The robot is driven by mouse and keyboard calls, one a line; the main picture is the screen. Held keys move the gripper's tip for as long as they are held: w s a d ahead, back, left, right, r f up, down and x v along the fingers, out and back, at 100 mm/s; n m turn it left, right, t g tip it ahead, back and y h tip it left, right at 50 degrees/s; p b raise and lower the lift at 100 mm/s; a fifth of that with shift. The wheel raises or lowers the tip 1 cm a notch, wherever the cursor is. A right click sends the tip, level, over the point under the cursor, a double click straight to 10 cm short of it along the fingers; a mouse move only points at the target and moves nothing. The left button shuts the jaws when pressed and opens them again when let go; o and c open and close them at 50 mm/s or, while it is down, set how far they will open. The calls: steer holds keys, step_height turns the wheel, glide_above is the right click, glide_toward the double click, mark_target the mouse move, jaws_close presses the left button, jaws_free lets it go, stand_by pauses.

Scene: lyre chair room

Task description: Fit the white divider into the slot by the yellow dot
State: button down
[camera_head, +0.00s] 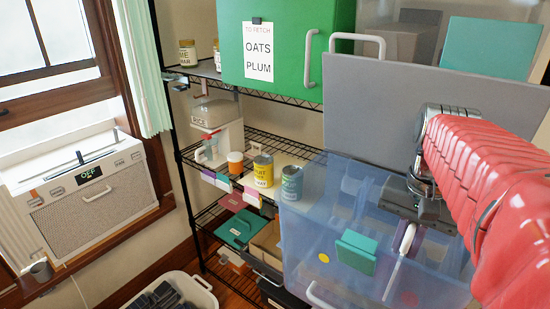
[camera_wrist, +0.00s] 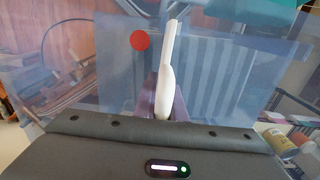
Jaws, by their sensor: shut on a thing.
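The white divider (camera_head: 399,264) shows edge-on as a thin, slightly tilted strip at the translucent blue bin (camera_head: 297,222). My gripper (camera_head: 408,238) is shut on its upper part. In the wrist view the divider (camera_wrist: 169,60) stands between my purple fingers (camera_wrist: 165,103). The yellow dot (camera_head: 324,257) is on the bin's front, left of the divider. A red dot (camera_head: 409,298) is lower, to the divider's right; it also shows in the wrist view (camera_wrist: 139,40). I cannot make out the slots or whether the divider touches the bin.
A teal piece (camera_head: 356,252) is at the bin between the yellow dot and the divider. A large grey panel (camera_head: 450,110) rises behind the bin. A wire shelf (camera_head: 275,146) with cans stands to the left, and a green box (camera_head: 285,65) is above.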

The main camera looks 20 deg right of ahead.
mark_target(412, 228)
steer(key=shift+r, duration=1.1)
stand_by(0.8)
steer(key=shift+r, duration=0.35)
steer(key=shift+r, duration=0.35)
steer(key=shift+r, duration=0.35)
steer(key=shift+r, duration=0.35)
steer(key=shift+r, duration=0.35)
steer(key=shift+r, duration=0.35)
steer(key=shift+r, duration=0.7)
steer(key=shift+r, duration=0.35)
